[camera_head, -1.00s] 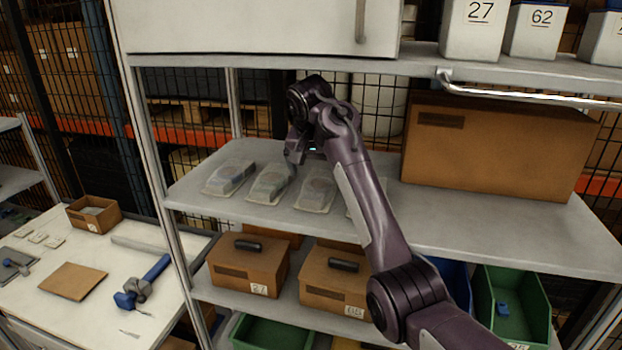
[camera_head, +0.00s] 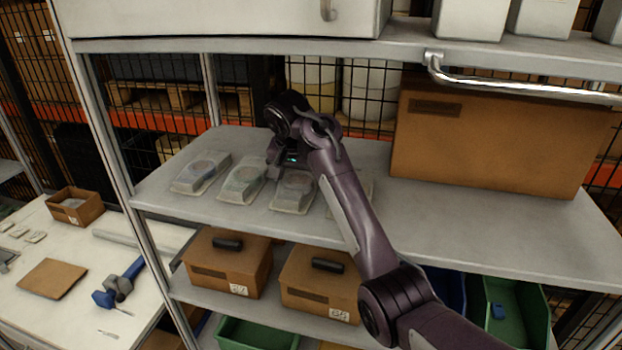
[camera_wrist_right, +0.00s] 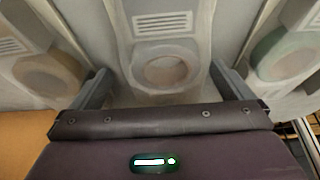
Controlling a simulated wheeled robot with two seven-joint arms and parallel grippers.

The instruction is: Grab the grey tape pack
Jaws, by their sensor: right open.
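Several clear blister packs with tape rings lie in a row on the middle shelf (camera_head: 440,215). The third pack from the left (camera_head: 294,190) has a greyish, slightly pinkish ring; it is centred in the right wrist view (camera_wrist_right: 165,68). My right gripper (camera_head: 284,166) is open at its far end. In the wrist view, the open fingers (camera_wrist_right: 160,82) stand on either side of this pack; contact cannot be told. The second pack (camera_head: 242,180) has a greenish ring. The leftmost pack (camera_head: 201,174) is blurred. A fourth pack is mostly behind my arm. My left gripper is not in view.
A large cardboard box (camera_head: 490,145) stands on the shelf to the right. An upper shelf (camera_head: 400,42) with a metal rail overhangs. Lidded brown boxes (camera_head: 225,262) and green bins sit below. The shelf between the arm and its front right edge is clear.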

